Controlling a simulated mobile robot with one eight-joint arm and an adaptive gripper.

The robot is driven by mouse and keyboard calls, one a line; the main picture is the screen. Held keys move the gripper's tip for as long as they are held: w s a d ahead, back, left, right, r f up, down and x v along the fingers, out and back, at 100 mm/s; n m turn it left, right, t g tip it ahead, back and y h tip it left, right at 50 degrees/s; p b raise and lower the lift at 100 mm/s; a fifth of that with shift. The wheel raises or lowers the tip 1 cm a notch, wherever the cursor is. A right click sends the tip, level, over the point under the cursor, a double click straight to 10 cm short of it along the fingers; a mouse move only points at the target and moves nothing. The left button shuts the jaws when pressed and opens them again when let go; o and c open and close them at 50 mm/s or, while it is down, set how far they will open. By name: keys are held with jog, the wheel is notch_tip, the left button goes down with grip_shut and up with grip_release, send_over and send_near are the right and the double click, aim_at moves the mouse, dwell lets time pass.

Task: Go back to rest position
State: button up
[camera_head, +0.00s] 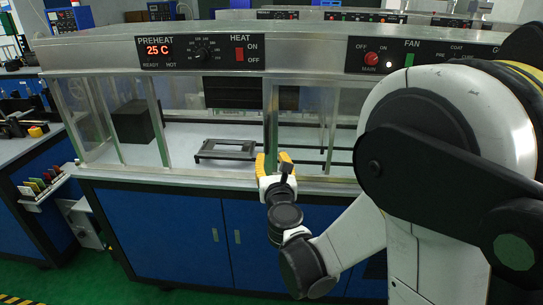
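My gripper (274,160) has yellow fingers and is at the front opening of the long metal machine (210,50). It is seen from behind, at the end of my white and black arm. The two yellow parts look spread apart, with dark space between them, but the fingertips are partly hidden by my wrist. I cannot tell whether anything is between them. A dark rectangular frame (228,149) lies on the machine's light bed just left of my gripper.
The machine has glass side panels and a metal front sill (180,179) above blue cabinets (200,232). A black box (138,121) stands inside at left. Dark rails (325,158) run to the right. A second blue bench (45,178) is at left. Green floor is free at lower left.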

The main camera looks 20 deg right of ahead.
jog(key=s+d+m+g+h, duration=0.1)
jog(key=s+d+m+g, duration=0.25)
jog(key=s+m, duration=0.45)
jog(key=s+d+m+g+h, duration=0.15)
jog(key=s+d+m, duration=0.3)
jog(key=m, duration=0.75)
jog(key=s+a+f+m+g+y, duration=0.2)
jog(key=s+a+m+g, duration=0.1)
jog(key=s+m, duration=0.4)
jog(key=s+a+f+m+g+y, duration=0.2)
jog(key=s+a+f+m+y, duration=0.1)
jog(key=s+m, duration=0.4)
jog(key=s, duration=0.3)
jog(key=shift+a+g, duration=0.4)
jog(key=shift+w+d, duration=0.1)
